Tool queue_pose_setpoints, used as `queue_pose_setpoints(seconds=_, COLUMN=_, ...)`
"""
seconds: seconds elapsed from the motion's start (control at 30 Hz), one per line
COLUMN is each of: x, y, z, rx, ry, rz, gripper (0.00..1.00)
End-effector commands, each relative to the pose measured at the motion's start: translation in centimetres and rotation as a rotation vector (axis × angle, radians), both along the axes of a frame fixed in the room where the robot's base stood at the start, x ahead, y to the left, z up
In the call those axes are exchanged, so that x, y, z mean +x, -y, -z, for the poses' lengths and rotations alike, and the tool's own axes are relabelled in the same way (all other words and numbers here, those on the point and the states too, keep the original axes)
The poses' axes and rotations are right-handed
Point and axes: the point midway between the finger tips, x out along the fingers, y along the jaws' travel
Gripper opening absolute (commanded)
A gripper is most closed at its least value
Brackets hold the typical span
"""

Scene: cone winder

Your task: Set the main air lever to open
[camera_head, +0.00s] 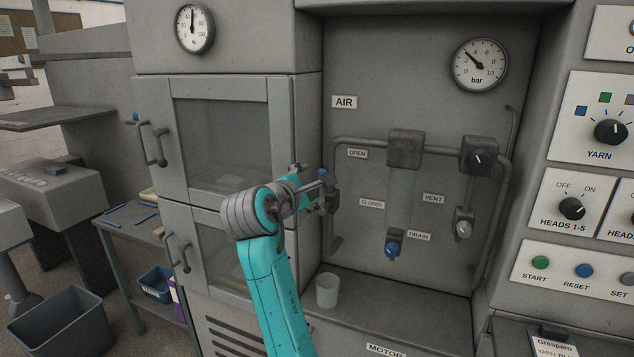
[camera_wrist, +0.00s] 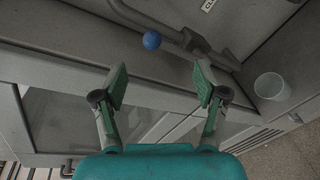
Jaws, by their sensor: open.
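The main air lever shows as a blue ball knob (camera_wrist: 152,40) in the wrist view, beside a grey pipe and valve body (camera_wrist: 195,42). In the head view its blue knob (camera_head: 322,173) shows just above my gripper; the rest is mostly hidden by my gripper and wrist. The OPEN label (camera_head: 357,153) is above the CLOSED label (camera_head: 371,203), both right of the pipe. I cannot tell the lever's exact angle. My gripper (camera_wrist: 160,80) is open and empty, its fingertips apart, with the knob ahead of the gap. It also shows in the head view (camera_head: 318,192).
A translucent cup (camera_head: 328,290) stands on the ledge below; it also shows in the wrist view (camera_wrist: 271,87). Glass cabinet doors with handles (camera_head: 160,146) are to the left. The drain valve (camera_head: 392,245), vent valve (camera_head: 463,226) and knob panel (camera_head: 571,208) are to the right.

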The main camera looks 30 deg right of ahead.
Motion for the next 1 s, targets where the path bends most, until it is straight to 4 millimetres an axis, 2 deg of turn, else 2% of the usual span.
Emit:
queue_pose_setpoints(seconds=0.1, x=-0.8, y=-1.2, z=-0.2, rx=0.001, ry=0.0, rz=-0.002, gripper=0.72)
queue_pose_setpoints(seconds=0.23, x=-1.4, y=-1.8, z=-0.4, rx=0.001, ry=-0.001, rz=0.0, gripper=0.72)
queue_pose_setpoints(seconds=0.8, x=-1.5, y=-1.9, z=-0.3, rx=0.001, ry=-0.002, rz=-0.001, gripper=0.72)
queue_pose_setpoints(seconds=0.93, x=-1.4, y=-2.1, z=1.5, rx=0.006, ry=0.007, rz=-0.018, gripper=0.72)
queue_pose_setpoints(seconds=1.0, x=-1.5, y=-2.2, z=3.5, rx=0.012, ry=0.02, rz=-0.038, gripper=0.72)
